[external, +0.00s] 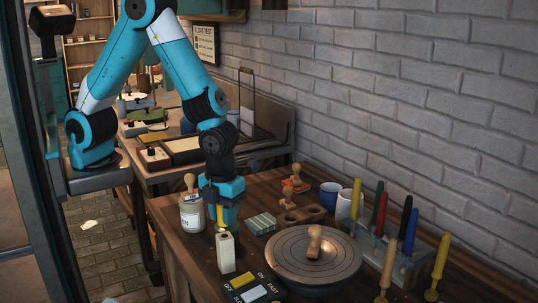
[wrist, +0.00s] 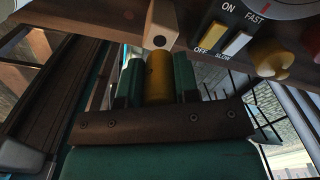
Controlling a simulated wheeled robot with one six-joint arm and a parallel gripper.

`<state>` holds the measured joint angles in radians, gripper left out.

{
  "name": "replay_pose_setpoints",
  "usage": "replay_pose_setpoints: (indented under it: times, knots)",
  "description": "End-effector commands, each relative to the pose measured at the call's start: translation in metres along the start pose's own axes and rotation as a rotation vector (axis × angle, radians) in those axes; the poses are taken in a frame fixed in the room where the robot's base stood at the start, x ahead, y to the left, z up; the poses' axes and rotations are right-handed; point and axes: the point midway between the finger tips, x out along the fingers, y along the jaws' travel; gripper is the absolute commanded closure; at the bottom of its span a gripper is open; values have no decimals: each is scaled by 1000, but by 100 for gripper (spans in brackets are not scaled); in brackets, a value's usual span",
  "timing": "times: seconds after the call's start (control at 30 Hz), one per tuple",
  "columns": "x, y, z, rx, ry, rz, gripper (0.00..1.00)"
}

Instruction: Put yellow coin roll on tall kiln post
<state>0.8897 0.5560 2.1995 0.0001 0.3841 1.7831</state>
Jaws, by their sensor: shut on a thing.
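The yellow coin roll (wrist: 158,78) is held upright between the two teal fingers of my gripper (wrist: 158,82). In the external view, my gripper (external: 221,207) points down, and a strip of the yellow roll (external: 220,216) shows at its fingers. A tall pale kiln post (external: 226,255) stands upright on the wooden bench, right below the gripper. In the wrist view the post (wrist: 163,18) shows a dark round hole and lies just beyond the roll's end. I cannot tell whether roll and post touch.
A round banding wheel (external: 300,262) with a wooden knob stands right of the post, its switch panel (external: 253,291) in front. A labelled jar (external: 192,212) is close left of the gripper. A ribbed grey block (external: 262,223) and a rack of coloured tools (external: 385,243) stand right.

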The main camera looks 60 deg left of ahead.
Motion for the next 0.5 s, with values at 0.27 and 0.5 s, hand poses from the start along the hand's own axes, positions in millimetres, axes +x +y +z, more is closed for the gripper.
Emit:
replay_pose_setpoints:
  times: [0.27, 0.5]
  knots:
    - [29, 0, 0, 0, 0, 1, 100]
    - [30, 0, 0, 0, 0, 1, 100]
